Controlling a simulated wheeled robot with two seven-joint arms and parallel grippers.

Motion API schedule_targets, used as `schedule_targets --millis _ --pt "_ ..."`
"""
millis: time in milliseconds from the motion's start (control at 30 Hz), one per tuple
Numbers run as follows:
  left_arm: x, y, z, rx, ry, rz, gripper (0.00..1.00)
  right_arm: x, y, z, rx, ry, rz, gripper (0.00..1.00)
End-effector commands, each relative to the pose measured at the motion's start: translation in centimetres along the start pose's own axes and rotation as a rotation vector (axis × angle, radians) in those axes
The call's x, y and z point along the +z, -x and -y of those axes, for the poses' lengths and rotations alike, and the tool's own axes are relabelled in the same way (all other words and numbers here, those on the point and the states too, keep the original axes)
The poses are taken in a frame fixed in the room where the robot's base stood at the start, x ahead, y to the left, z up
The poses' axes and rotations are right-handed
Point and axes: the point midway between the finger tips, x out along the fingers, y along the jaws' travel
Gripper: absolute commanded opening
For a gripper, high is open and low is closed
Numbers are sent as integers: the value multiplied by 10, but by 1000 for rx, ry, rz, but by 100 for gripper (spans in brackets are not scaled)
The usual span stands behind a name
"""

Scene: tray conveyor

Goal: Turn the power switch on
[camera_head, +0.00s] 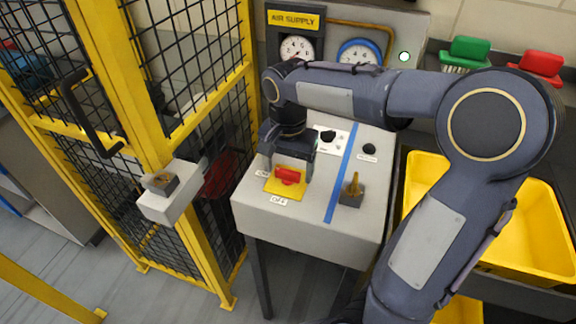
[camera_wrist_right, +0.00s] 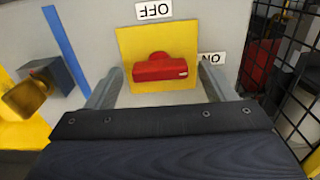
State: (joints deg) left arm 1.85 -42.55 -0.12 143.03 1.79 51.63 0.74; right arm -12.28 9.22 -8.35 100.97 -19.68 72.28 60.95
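The power switch is a red handle (camera_head: 288,175) on a yellow plate (camera_head: 271,186) on top of the grey console. In the head view, the OFF label (camera_head: 279,201) is below the plate and the ON label (camera_head: 262,173) is at its left. In the right wrist view, the red handle (camera_wrist_right: 160,68) lies crosswise, with a small white mark at the end toward the ON label (camera_wrist_right: 211,58). My right gripper (camera_wrist_right: 162,89) is open, with one finger on each side of the handle and visible gaps to it. My left gripper is not in view.
Black knobs (camera_head: 369,150) sit farther back. A yellow mesh fence (camera_head: 190,100) stands close at left. Yellow bins (camera_head: 425,175) are at right, and gauges (camera_head: 359,52) at the back.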

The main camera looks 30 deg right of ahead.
Motion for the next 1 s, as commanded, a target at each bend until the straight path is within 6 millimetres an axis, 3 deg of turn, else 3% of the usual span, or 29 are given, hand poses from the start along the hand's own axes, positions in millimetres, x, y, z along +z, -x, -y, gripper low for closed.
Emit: schedule_targets --millis 267,700,1000 --pt "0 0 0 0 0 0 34 0 4 0 0 2 1 76" --pt "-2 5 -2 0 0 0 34 0 70 0 -2 1 0 76" --pt "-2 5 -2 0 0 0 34 0 78 0 0 1 1 76"
